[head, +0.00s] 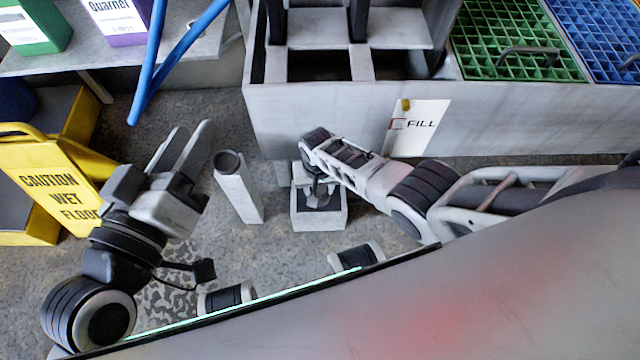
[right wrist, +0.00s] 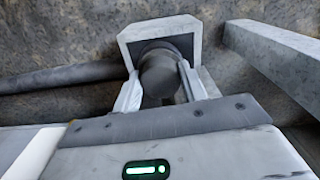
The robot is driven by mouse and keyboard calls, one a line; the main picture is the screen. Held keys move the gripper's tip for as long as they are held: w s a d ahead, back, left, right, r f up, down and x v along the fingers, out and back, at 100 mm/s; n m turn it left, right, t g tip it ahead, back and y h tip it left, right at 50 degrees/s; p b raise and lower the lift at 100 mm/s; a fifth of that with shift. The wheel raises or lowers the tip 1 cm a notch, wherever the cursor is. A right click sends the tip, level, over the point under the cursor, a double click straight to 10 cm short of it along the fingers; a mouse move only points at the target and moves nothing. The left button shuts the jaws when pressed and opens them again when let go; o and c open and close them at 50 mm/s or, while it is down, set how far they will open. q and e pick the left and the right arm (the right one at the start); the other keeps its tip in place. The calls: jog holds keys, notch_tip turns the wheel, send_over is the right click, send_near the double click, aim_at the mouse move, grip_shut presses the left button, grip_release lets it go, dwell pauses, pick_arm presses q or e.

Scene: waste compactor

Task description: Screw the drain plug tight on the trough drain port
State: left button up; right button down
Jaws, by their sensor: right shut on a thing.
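The drain plug (right wrist: 158,73) is a dark round cylinder in the right wrist view. It sits between the two pale fingers of my right gripper (right wrist: 160,92), which is shut on it. Behind it is a pale block with a dark face (right wrist: 187,25), which looks like the drain port. The plug lines up with the dark face; I cannot tell how deep it is seated. In the head view my right gripper (head: 318,188) points down at a pale box (head: 320,222) beside the grey trough (head: 310,120), and the plug is mostly hidden. My left gripper (head: 182,148) is open and empty.
A pale upright post (head: 238,188) stands between my grippers. A yellow wet-floor sign (head: 50,175) is at left. Blue bars (head: 165,55) slant near a shelf (head: 130,62). A FILL card (head: 418,128) hangs on the trough. A dark pipe (right wrist: 65,77) runs left of the block.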

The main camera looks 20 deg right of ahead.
jog(key=c, duration=1)
grip_release()
jog(key=shift+a, duration=0.35)
jog(key=shift+c, duration=0.2)
jog(key=o, duration=0.3)
jog(key=shift+d, duration=0.15)
jog(key=shift+d, duration=0.1)
jog(key=shift+c, duration=0.3)
jog(key=n, duration=0.5)
jog(key=shift+w+d, duration=0.2)
jog(key=n, duration=1.5)
jog(key=shift+n+b, duration=0.3)
jog(key=shift+b, duration=0.05)
jog(key=shift+r, duration=0.1)
jog(key=c, duration=1)
